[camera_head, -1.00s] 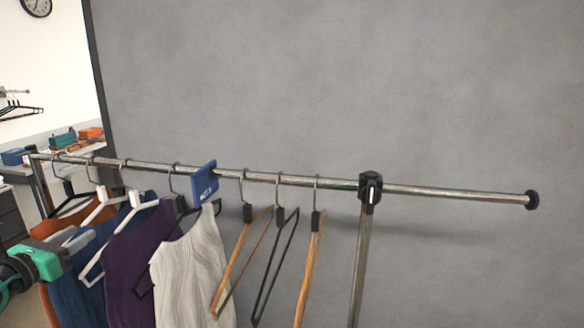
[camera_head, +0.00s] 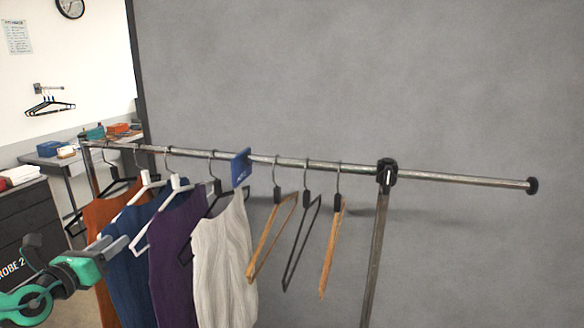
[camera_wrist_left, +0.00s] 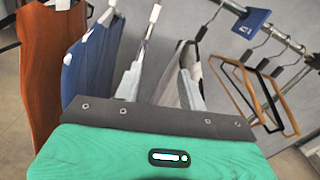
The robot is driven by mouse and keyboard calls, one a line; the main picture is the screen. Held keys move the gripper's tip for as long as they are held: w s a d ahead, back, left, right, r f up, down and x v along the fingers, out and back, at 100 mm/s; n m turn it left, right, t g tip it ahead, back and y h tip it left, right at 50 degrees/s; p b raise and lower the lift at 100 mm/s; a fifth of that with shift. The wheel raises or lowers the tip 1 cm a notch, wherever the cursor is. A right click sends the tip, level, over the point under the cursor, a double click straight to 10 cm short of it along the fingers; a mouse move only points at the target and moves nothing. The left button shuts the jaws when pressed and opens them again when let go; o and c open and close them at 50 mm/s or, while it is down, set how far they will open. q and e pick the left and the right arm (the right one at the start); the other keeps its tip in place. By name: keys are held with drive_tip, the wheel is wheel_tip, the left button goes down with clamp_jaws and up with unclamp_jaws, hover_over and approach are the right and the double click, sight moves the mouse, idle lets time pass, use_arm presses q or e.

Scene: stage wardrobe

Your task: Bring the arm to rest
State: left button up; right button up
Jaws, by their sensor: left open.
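My left gripper (camera_head: 113,247), teal with grey fingers, is at the lower left of the head view, in front of the orange and blue garments on the rack. In the left wrist view its two fingers (camera_wrist_left: 160,85) stand apart with nothing held between them. The blue garment (camera_head: 128,262) hangs close behind the fingers in the picture; I cannot tell the gap. The lower part of my left arm is cut off by the frame edge. My right gripper is not in view.
A metal rail (camera_head: 445,178) carries an orange garment (camera_head: 100,215), a purple garment (camera_head: 172,255), a white garment (camera_head: 225,250), a blue divider (camera_head: 241,168) and bare hangers (camera_head: 327,262). A dark cabinet (camera_head: 30,215) stands at the left. The rail's right end is bare.

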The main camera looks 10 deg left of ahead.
use_arm(q)
drive_tip(key=s+d+f+n+g+y, duration=0.2)
drive_tip(key=s+d+f+n+y, duration=0.15)
drive_tip(key=d+f+n, duration=0.55)
drive_tip(key=s+d+f+n+g+y, duration=0.25)
drive_tip(key=s+d+f+n, duration=0.25)
drive_tip(key=f+n, duration=0.75)
drive_tip(key=s+d+f+n+g+h, duration=0.2)
drive_tip(key=s+d+f+n+g, duration=0.4)
drive_tip(key=s, duration=0.4)
drive_tip(key=s+d+f+n+g+h, duration=0.3)
drive_tip(key=s+d+f+n+g, duration=0.15)
drive_tip(key=s+d, duration=0.4)
wheel_tip(320, 180, down, 32)
drive_tip(key=s, duration=0.2)
drive_tip(key=s+a+f+g, duration=0.1)
drive_tip(key=s+a+f, duration=0.1)
drive_tip(key=s+f, duration=0.7)
drive_tip(key=s+a+f+g, duration=0.1)
drive_tip(key=s+a+f, duration=0.1)
drive_tip(key=s+f, duration=0.8)
drive_tip(key=shift+f, duration=0.15)
